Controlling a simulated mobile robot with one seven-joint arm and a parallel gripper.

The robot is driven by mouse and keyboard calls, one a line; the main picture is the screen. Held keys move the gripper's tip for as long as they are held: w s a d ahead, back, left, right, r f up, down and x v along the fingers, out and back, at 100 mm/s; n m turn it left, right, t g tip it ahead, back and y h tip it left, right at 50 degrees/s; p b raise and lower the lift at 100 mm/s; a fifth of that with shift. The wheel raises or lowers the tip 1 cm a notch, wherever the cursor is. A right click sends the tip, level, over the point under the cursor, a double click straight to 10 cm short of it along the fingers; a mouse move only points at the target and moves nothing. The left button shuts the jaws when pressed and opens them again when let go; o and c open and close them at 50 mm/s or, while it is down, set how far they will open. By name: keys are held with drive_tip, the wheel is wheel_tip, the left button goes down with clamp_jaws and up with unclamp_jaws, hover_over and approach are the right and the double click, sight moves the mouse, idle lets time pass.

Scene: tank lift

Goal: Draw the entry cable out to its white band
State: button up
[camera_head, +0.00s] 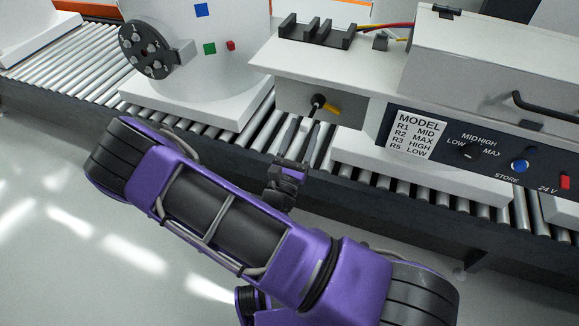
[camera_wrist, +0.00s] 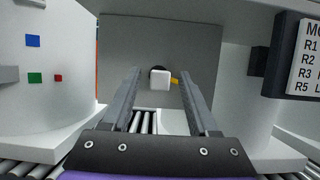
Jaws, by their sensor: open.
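The entry cable (camera_head: 313,110) is a short dark stub coming out of a round black opening in the grey front panel (camera_head: 290,98) under the white shelf. A yellow piece (camera_head: 331,109) sits just right of it. I cannot make out a white band along the cable. My gripper (camera_head: 300,126) is open and empty, pointing at the panel. In the wrist view its fingertips (camera_wrist: 160,73) lie either side of the white end, apart from it.
A white tank (camera_head: 215,55) with a black bolted flange (camera_head: 147,49) stands at left on the roller conveyor (camera_head: 60,75). At right is a control box with a MODEL label (camera_head: 414,135), a knob (camera_head: 468,152) and a blue button (camera_head: 519,166). The front floor is clear.

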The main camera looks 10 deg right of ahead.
drive_tip(key=v, duration=1.2)
drive_tip(key=shift+d, duration=0.1)
